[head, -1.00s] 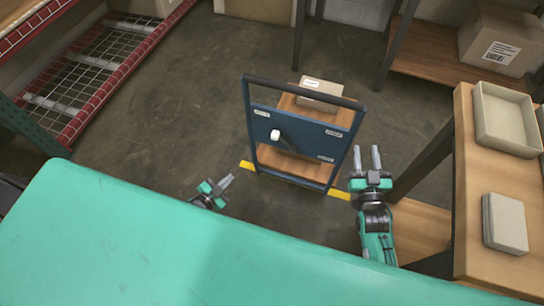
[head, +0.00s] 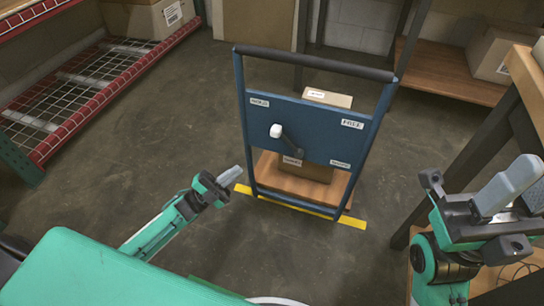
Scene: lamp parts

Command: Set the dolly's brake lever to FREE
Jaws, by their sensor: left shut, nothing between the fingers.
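The dolly (head: 239,100) stands upright ahead of me, with a blue frame, a dark top bar and a blue panel (head: 318,118). Its brake lever (head: 290,143) is a dark arm with a white knob (head: 276,131), tilted up and left toward the upper-left label (head: 260,101), which seems to read HOLD. The FREE label (head: 352,124) is at the panel's upper right. My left gripper (head: 236,173) is shut and empty, low and left of the lever, apart from the dolly. My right gripper (head: 520,188) is at the right edge, away from the dolly; its finger gap is unclear.
A cardboard box (head: 306,172) sits on the dolly's wooden deck behind the panel. Yellow floor tape (head: 352,221) runs by its base. A wooden table (head: 527,75) stands at the right and a red-edged wire rack (head: 120,88) at the left. The floor between rack and dolly is clear.

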